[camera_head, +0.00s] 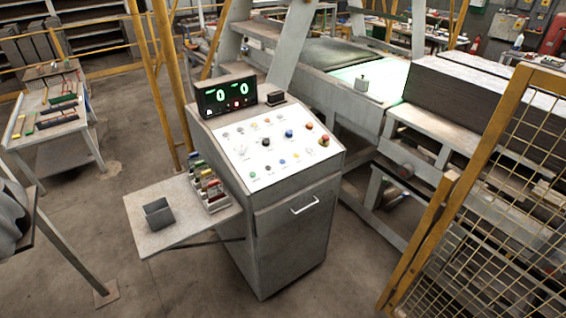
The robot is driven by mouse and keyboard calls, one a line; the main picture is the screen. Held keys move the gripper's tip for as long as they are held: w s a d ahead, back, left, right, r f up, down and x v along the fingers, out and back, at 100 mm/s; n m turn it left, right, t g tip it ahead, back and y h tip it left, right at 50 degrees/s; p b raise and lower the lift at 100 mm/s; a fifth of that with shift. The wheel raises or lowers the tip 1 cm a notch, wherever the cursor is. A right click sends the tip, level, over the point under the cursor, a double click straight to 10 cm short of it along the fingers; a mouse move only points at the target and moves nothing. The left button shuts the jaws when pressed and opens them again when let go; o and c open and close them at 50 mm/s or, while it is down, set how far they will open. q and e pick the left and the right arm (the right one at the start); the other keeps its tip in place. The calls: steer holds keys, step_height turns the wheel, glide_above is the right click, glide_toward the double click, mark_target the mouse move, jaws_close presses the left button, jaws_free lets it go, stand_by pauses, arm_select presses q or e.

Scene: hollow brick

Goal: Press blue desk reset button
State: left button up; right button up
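The control desk (285,215) is a grey cabinet with a sloped white panel (247,152), standing in the middle of the head view. A larger blue button (289,133) sits right of centre on the panel's upper part. A smaller blue button (281,161) sits in the lower row. Labels are too small to read, so I cannot tell which is the reset button. A black button (266,142) and a red mushroom button (324,141) are nearby. Neither of my grippers is in view.
A yellow mesh fence (500,200) stands at right, a conveyor (345,95) behind. Floor shows in front.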

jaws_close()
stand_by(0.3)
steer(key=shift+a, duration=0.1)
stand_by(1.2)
